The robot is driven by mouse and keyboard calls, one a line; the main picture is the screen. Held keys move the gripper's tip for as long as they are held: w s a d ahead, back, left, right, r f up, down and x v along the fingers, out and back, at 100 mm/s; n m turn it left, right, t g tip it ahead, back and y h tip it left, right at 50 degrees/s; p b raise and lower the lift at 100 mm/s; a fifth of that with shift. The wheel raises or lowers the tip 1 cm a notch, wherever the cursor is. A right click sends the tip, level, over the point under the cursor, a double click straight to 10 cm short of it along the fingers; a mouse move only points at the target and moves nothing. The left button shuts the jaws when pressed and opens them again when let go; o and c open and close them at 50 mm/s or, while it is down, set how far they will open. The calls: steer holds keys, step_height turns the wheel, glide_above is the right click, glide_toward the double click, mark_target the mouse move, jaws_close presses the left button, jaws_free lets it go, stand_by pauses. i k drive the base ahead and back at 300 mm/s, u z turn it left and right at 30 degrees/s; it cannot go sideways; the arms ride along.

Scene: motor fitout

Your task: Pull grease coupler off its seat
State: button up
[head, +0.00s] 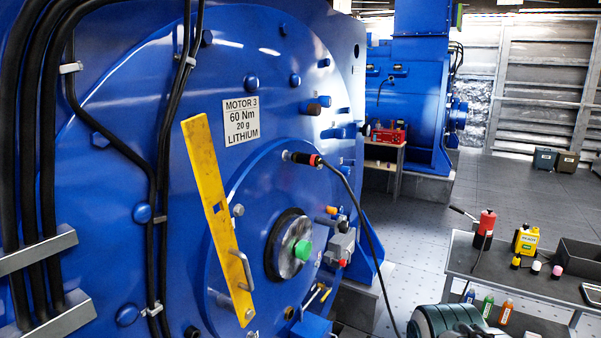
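What looks like the grease coupler (304,159), a short dark piece with a red-orange end, sits on a fitting on the big blue motor face (190,100), below and right of the label plate (241,121). A black hose (365,220) leaves its right end and runs down to the bottom edge of the head view. The seat under the coupler is mostly hidden. My gripper is not in view, and nothing is seen holding the coupler.
A yellow bar (213,190) with a handle slants across the motor face. A green-capped shaft hub (288,245) and small valves lie below the coupler. A dark green rounded object (440,319) is at the bottom. A grey bench (520,281) with bottles stands right, with open floor behind.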

mark_target(298, 158)
steer(key=u, duration=0.55)
steer(key=i, duration=0.65)
steer(key=u, duration=0.2)
